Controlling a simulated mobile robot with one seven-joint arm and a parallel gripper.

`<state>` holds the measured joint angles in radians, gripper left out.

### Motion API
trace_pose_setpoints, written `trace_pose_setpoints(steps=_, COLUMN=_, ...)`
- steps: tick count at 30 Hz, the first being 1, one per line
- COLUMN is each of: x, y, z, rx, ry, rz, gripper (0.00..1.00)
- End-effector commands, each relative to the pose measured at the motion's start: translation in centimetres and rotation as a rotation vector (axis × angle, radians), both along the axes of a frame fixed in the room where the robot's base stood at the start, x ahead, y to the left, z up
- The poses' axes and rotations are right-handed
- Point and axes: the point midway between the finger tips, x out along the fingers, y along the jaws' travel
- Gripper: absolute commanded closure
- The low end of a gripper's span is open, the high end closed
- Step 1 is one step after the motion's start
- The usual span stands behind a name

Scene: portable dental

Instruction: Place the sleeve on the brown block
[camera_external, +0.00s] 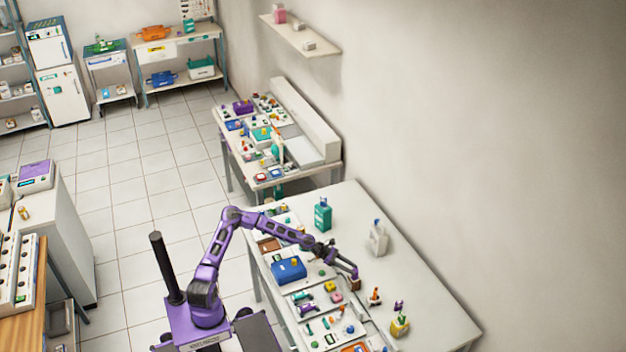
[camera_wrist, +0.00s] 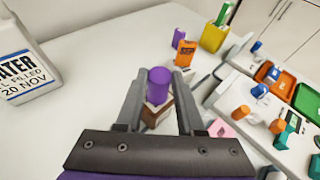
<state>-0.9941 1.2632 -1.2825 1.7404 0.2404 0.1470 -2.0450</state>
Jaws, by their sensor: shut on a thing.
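The sleeve is a small purple cylinder (camera_wrist: 158,86) between my fingertips in the wrist view. My gripper (camera_wrist: 160,88) is shut on it. The brown block (camera_wrist: 157,114) shows just below and behind the sleeve, between the fingers, and partly hidden by them. In the external view my gripper (camera_external: 354,272) is directly over the brown block (camera_external: 354,285) on the white table. I cannot tell whether the sleeve touches the block or is a little above it.
A white bottle with a label (camera_wrist: 25,70) stands at left in the wrist view. An orange item (camera_wrist: 185,52) and a yellow holder (camera_wrist: 213,35) stand beyond the sleeve. Trays with small parts (camera_wrist: 270,95) lie at right. A blue box (camera_external: 289,270) is left of my gripper.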

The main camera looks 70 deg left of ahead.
Motion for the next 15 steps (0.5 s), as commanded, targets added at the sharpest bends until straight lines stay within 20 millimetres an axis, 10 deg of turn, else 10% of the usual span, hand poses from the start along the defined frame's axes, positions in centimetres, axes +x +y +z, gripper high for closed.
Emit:
trace_pose_setpoints(steps=3, x=0.00, y=0.00, z=-0.31, rx=0.000, ry=0.000, rz=0.000, gripper=1.00)
trace_pose_setpoints(steps=4, x=0.00, y=0.01, z=-0.32, rx=0.000, ry=0.000, rz=0.000, gripper=0.61)
trace_pose_setpoints(steps=9, x=0.01, y=0.01, z=-0.26, rx=0.000, ry=0.000, rz=0.000, gripper=0.33)
trace_pose_setpoints(steps=15, x=0.01, y=0.03, z=-0.26, rx=0.000, ry=0.000, rz=0.000, gripper=0.33)
